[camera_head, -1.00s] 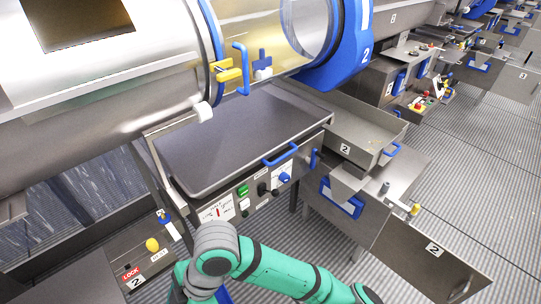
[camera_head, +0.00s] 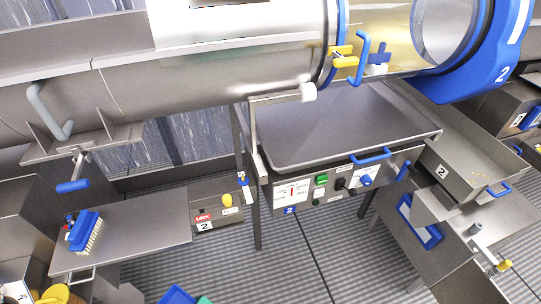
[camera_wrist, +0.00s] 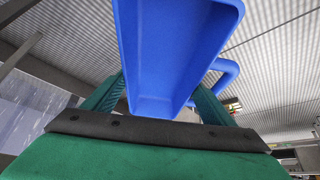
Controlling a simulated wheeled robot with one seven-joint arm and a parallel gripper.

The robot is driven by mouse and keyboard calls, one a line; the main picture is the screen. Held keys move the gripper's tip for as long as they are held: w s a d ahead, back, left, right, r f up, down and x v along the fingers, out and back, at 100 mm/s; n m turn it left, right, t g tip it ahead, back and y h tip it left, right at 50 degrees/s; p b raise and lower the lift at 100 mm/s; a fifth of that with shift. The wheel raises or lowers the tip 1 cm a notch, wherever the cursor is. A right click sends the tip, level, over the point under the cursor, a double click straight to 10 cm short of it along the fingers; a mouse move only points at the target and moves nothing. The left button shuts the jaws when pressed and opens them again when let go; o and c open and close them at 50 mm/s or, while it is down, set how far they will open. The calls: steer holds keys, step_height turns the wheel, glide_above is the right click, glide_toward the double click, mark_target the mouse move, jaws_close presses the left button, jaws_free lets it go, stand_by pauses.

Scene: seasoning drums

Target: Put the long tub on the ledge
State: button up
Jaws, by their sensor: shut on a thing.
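A long blue tub (camera_wrist: 175,50) fills the middle of the wrist view, its open side and hollow inside facing the camera. My gripper (camera_wrist: 157,100) is shut on it, with a green finger on each side. In the head view only a blue piece of the tub (camera_head: 177,295) shows at the bottom edge, beside a bit of green. A flat steel ledge (camera_head: 140,225) lies at the left, below the drum. The tub is apart from it, lower in the picture.
A blue brush (camera_head: 83,232) lies at the ledge's left end. A lock box with a yellow knob (camera_head: 227,201) adjoins its right end. A large grey tray (camera_head: 335,125) sits above a control panel. A blue-handled lever (camera_head: 73,186) hangs above the ledge. The ledge's middle is clear.

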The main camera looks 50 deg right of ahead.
steer(key=shift+m+h, duration=0.3)
steer(key=shift+m, duration=0.3)
steer(key=w+a+f, duration=0.1)
steer(key=w, duration=0.1)
steer(key=w+a+f, duration=0.1)
steer(key=f, duration=0.1)
steer(key=w+a+f, duration=0.2)
steer(key=shift+w, duration=0.3)
steer(key=w+a+r, duration=0.3)
steer(key=w+r, duration=0.6)
steer(key=w, duration=0.2)
steer(key=shift+w+a, duration=0.2)
steer(key=shift+w, duration=0.05)
